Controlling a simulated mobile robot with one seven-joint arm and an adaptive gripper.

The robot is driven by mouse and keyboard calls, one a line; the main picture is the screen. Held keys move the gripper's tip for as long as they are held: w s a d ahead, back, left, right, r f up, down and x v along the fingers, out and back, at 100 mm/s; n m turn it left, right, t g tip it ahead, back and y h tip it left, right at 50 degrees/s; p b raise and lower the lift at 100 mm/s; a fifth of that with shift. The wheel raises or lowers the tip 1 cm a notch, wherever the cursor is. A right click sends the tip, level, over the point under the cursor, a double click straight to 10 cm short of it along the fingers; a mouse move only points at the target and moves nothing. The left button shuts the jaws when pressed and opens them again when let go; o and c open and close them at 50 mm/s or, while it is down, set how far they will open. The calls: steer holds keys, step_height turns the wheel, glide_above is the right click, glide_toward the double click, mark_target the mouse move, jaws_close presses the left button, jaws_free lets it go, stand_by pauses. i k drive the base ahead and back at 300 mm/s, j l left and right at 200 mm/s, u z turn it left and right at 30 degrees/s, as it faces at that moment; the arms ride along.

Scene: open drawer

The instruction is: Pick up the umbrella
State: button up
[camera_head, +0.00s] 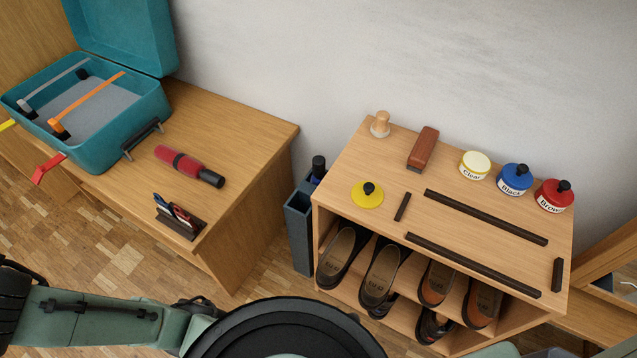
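A folded compact umbrella, red with a dark band and a black handle (190,165), lies on the wooden bench to the right of the teal suitcase. Its black handle end points right and toward the camera. A black handle with some blue below it (318,168) sticks up from a tall dark blue-grey stand (298,238) between the bench and the shoe rack; its lower part is hidden, so I cannot tell if it is another umbrella. My arm crosses the bottom of the view, but my gripper does not show.
The open suitcase (140,135) stands on the bench (245,130), with a small dark holder (180,222) at the front edge. The shoe rack (330,185) holds several shoes, with polish tins, a brush and dark strips on top. Bench space right of the umbrella is clear.

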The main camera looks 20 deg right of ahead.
mark_target(191, 167)
steer(key=i+j+z, duration=0.2)
steer(key=z, duration=0.15)
steer(key=i+j+z, duration=0.15)
steer(key=j+z, duration=0.15)
steer(key=j, duration=0.15)
steer(key=i+j+z, duration=0.1)
steer(key=j+z, duration=0.25)
steer(key=i+j+u, duration=0.1)
steer(key=u, duration=0.9)
steer(key=j+z, duration=0.35)
steer(key=j, duration=0.8)
